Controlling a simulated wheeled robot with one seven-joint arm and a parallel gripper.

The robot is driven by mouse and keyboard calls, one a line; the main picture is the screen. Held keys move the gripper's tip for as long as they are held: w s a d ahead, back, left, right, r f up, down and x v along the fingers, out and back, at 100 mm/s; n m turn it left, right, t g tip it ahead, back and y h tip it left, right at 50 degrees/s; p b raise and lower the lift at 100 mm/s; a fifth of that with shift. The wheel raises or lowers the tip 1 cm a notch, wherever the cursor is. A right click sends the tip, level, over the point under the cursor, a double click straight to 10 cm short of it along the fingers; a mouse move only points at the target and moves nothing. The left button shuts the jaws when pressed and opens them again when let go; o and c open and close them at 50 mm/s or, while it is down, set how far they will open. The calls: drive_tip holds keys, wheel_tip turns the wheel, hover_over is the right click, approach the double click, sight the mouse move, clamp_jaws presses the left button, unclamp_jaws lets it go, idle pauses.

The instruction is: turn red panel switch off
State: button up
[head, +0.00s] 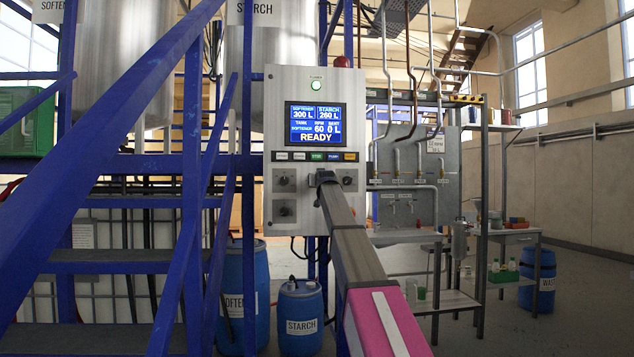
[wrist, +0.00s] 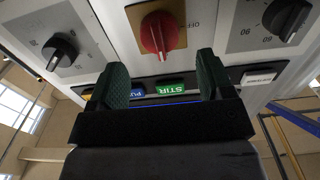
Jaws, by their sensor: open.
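The red panel switch (wrist: 160,33) sits on a yellow plate at the top middle of the wrist view, with an "OFF" label to its right. Its grip bar looks roughly upright in that view. My gripper (wrist: 161,78) is open, its two dark fingers apart and nothing between them. The fingertips are just short of the red switch, one to each side of its line. In the head view my gripper (head: 323,178) is at the lower right of the control panel (head: 270,100) and hides the red switch.
Black knobs flank the red switch: one at left (wrist: 60,52), one at right (wrist: 286,18) in the wrist view. A row of labelled buttons, including a green "STIR" button (wrist: 171,87), lies close to the fingers. A blue stair rail (head: 110,100) stands left of the panel.

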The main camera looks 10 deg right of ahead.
drive_tip(key=w, duration=0.5)
drive_tip(key=c, duration=0.9)
